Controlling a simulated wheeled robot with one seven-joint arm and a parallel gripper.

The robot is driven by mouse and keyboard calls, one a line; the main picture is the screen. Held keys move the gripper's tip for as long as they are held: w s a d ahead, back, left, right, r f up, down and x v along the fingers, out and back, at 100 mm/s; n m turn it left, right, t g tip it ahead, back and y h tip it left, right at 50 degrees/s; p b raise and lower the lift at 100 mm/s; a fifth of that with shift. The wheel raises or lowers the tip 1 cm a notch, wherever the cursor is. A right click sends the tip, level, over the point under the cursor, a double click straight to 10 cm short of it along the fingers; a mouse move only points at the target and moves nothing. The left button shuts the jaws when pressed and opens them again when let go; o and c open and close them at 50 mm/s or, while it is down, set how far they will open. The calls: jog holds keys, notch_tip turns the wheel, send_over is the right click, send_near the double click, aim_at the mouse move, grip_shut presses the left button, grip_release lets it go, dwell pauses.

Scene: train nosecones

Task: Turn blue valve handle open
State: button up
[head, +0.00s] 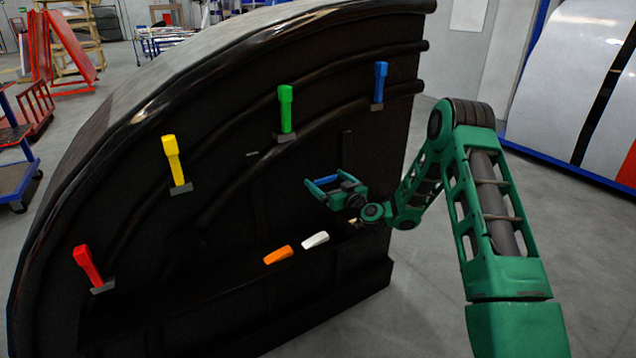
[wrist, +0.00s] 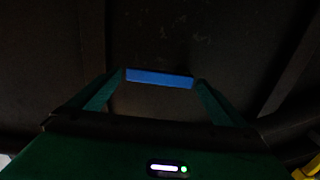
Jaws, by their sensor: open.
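The blue valve handle (head: 379,84) stands upright on its dark base at the upper right of the black curved panel in the head view. My gripper (head: 324,184) is open, in front of the panel, below and to the left of the blue handle and clearly apart from it. In the wrist view my gripper (wrist: 160,80) faces the dark panel surface. A blue bar (wrist: 160,78) spans between its fingertips; I cannot tell whether it is a separate piece. The blue valve handle is not recognisable in the wrist view.
Green (head: 286,108), yellow (head: 173,160) and red (head: 88,266) handles stand along the panel (head: 235,215). An orange piece (head: 277,255) and a white piece (head: 315,240) lie on the lower ledge. Pipes curve across the panel's upper part. Open floor lies to the right.

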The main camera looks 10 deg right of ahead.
jog(key=shift+w+a, duration=0.2)
jog(key=shift+w, duration=0.4)
